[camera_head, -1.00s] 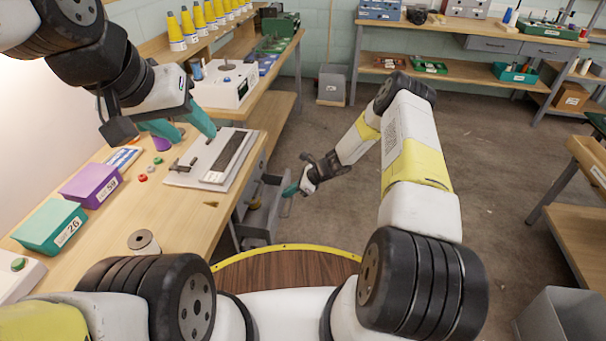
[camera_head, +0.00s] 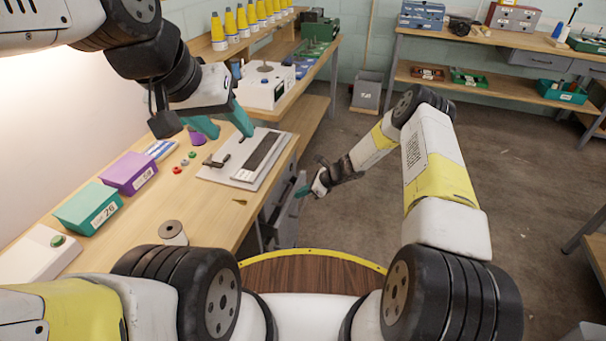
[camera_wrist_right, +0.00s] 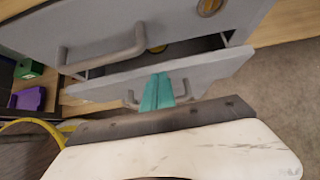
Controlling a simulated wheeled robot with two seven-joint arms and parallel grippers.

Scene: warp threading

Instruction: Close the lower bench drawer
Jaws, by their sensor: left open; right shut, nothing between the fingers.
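The lower bench drawer (camera_wrist_right: 185,78) is a grey drawer partly open below the upper drawer (camera_wrist_right: 120,50). A dark gap and a bit of something yellow show behind its front in the right wrist view. In the head view the drawer (camera_head: 288,215) juts out from the bench's right side. My right gripper (camera_wrist_right: 158,92) is shut and empty, its teal fingertips at the drawer front, by the bar handle; contact looks likely. It also shows in the head view (camera_head: 303,191). My left gripper (camera_head: 224,127) is open above the bench, near a light plate.
The bench top (camera_head: 215,218) holds a teal box (camera_head: 88,207), a purple box (camera_head: 129,172), a spool (camera_head: 172,231) and the light plate (camera_head: 212,173). Open floor (camera_head: 350,225) lies right of the drawer. A grey bin (camera_head: 367,92) stands farther back.

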